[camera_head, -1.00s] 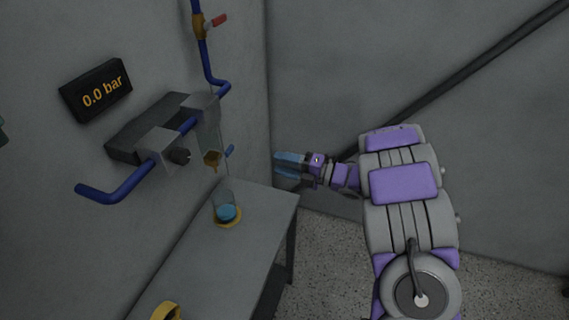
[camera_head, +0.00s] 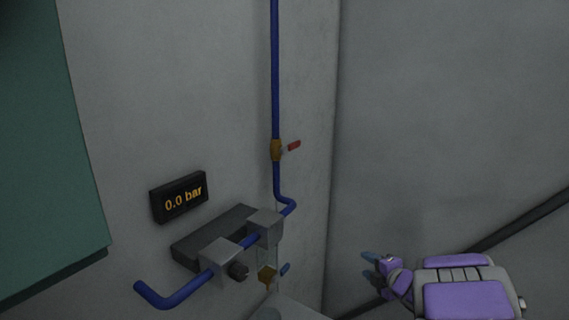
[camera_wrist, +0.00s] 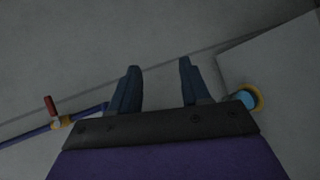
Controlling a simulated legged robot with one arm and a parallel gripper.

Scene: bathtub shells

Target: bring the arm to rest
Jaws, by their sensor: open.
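My gripper (camera_head: 372,268) is at the lower right of the head view, in front of the grey wall and right of the wall fixture. In the wrist view my gripper (camera_wrist: 158,85) has its two blue fingers spread apart with nothing between them. It is open and empty. My purple and grey arm fills the lower right corner of the head view, and its lower part is cut off.
A blue pipe (camera_head: 275,80) with a red-handled valve (camera_head: 292,146) runs down the wall. A display (camera_head: 180,197) reads 0.0 bar. A green panel (camera_head: 45,150) is at left. The wrist view shows a table corner (camera_wrist: 270,60) with a blue-filled cup (camera_wrist: 241,95) on a yellow ring.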

